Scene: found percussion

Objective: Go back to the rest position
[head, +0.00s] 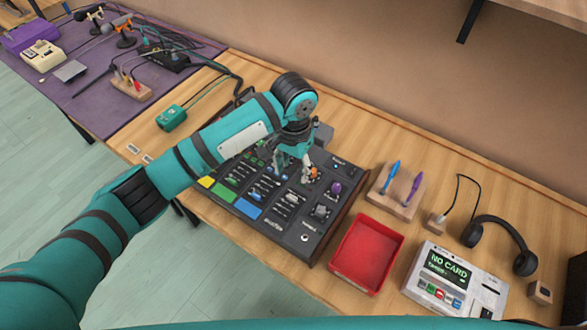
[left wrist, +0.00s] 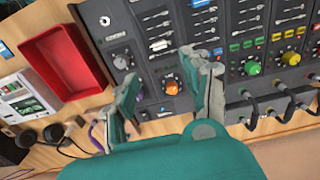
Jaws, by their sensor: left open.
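My left arm reaches in from the left in the head view. My left gripper (head: 297,170) points down over a dark synthesizer panel (head: 270,225) on the wooden table. In the left wrist view my left gripper (left wrist: 165,95) has its two fingers spread apart with nothing between them. An orange knob (left wrist: 173,86) of the panel shows between the fingers. I cannot tell whether the fingertips touch the panel. My right gripper is in neither view.
A red tray (head: 367,255) stands right of the panel. Behind it is a wooden block (head: 390,190) with two pens. A white card reader (head: 452,280) and black headphones (head: 500,240) lie further right. A purple mat (head: 100,70) with electronics is at upper left.

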